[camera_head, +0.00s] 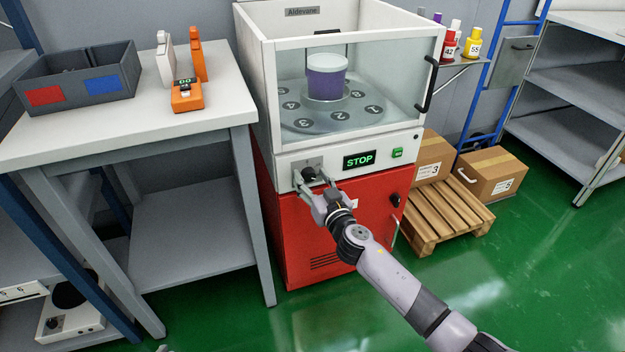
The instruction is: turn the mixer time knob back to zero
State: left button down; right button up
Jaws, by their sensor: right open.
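The mixer (345,150) has a white upper body, a clear front window and a red lower cabinet. Its black time knob (309,173) is on the white front panel, at the left of a green-lit display (359,160) that reads STOP. My right gripper (310,184) is open at the panel, with its fingers on either side of the knob. I cannot tell whether the fingers touch the knob, and its pointer and scale are too small to read. My left gripper is not in view.
A purple tub (326,78) with a white lid stands inside the mixer on a numbered turntable. A green switch (397,153) is right of the display. A white table (130,118) stands at the left with a grey bin (80,90). Boxes and a wooden pallet (445,213) are at the right.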

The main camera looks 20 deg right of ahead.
jog(key=shift+c, duration=0.4)
jog(key=c, duration=1.1)
